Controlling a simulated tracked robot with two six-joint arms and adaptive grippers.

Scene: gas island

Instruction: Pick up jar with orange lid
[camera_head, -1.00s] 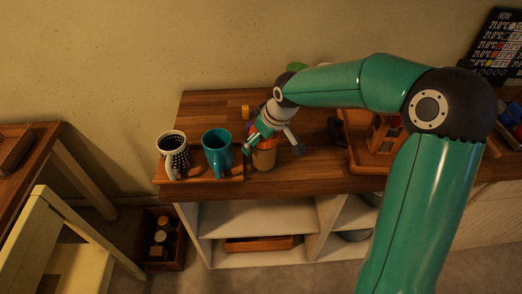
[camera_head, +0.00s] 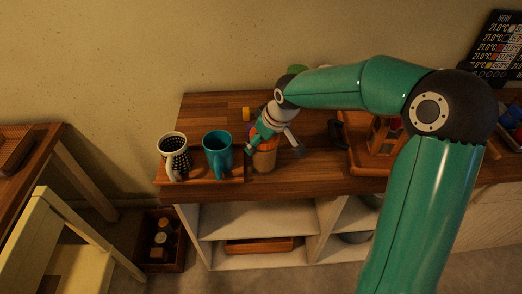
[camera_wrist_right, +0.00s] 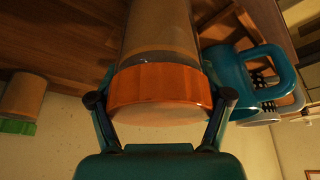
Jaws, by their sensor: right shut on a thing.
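A jar (camera_head: 264,161) with an orange lid (camera_head: 262,142) stands near the front edge of the wooden counter, just right of the teal mug. My right gripper (camera_head: 273,148) reaches down from above, with its fingers at the lid. In the right wrist view, the orange lid (camera_wrist_right: 160,87) sits between the two fingers (camera_wrist_right: 160,98), which grip its sides; the jar's pale brown body (camera_wrist_right: 158,32) extends beyond. I cannot tell whether the jar's base touches the counter. My left gripper is not in view.
Left of the jar, a teal mug (camera_head: 217,151) and a black-and-white patterned mug (camera_head: 174,156) stand on a wooden tray (camera_head: 205,183). A larger wooden tray (camera_head: 367,168) is at right. Counter (camera_head: 210,106) is clear behind the mugs.

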